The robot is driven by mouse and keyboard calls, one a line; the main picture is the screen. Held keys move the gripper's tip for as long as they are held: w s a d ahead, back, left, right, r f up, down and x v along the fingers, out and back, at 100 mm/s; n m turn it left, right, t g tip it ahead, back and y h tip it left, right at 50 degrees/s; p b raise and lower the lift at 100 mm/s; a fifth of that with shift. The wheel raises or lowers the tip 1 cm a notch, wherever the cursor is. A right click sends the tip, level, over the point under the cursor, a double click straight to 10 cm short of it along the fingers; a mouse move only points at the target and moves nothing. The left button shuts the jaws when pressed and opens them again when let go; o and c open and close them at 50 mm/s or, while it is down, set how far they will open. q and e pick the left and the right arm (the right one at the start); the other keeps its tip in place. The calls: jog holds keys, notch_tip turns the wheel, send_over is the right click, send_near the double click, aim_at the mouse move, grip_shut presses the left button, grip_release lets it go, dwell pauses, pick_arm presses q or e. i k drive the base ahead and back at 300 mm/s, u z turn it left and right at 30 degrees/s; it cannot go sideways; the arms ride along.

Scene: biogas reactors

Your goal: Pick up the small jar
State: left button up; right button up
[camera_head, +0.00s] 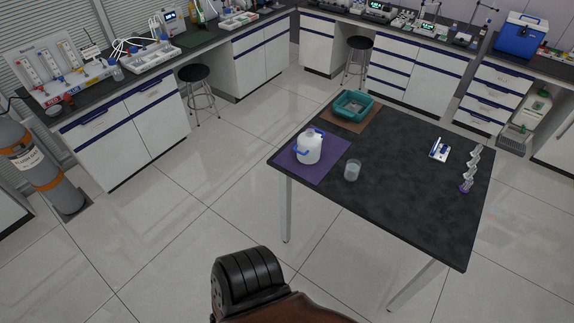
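A small clear jar (352,170) stands upright on the dark table (400,205), near its left front edge. What is inside it is too small to tell. A larger white jug (309,149) with blue parts stands to its left on a purple mat (328,166). The jar stands just off the right side of that mat. Neither of my grippers is in view, and nothing of mine touches the jar.
A teal bin (353,104) sits on a brown mat (346,123) at the table's back left. A small blue-and-white device (440,150) and a clear stand with a purple part (471,170) are at the right. The table's middle and front are bare. Stools (198,88) stand by the benches.

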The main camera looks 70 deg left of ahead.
aim_at(353, 166)
jog(key=u, duration=1.65)
